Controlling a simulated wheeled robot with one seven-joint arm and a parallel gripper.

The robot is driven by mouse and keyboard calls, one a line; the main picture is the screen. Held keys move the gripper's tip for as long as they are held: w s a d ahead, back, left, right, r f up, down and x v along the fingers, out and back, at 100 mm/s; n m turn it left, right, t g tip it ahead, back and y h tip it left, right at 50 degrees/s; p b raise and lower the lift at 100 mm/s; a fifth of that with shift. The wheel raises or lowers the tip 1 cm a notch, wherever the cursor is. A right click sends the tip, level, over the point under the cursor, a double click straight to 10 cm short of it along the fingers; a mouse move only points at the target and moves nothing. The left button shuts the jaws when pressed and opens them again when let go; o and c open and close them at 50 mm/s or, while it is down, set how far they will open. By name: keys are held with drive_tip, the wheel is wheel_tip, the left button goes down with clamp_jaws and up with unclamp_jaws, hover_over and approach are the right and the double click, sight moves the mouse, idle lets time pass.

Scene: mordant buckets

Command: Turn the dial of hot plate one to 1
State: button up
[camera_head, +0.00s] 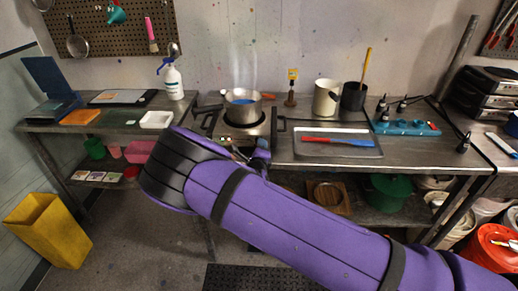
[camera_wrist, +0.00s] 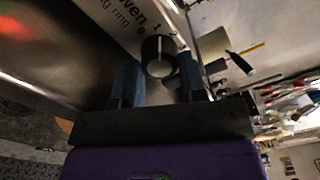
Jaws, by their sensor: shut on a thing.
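The dial (camera_wrist: 160,57) is a round black knob with a pale pointer line, seen in the wrist view on a light panel. My gripper (camera_wrist: 159,66) has its two blue fingers on either side of the dial and is shut on it. The pointer line points up in the picture, close to the printed 1; a 0 is printed to its left. In the head view, the hot plate (camera_head: 230,131) stands on the bench with a steaming steel pot (camera_head: 243,109) on it. My purple arm hides most of its front and the dial there.
A metal tray (camera_head: 314,149) with red and blue tools lies right of the hot plate. A white tray (camera_head: 157,119) and a spray bottle (camera_head: 172,81) stand to the left.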

drive_tip(key=o, duration=0.9)
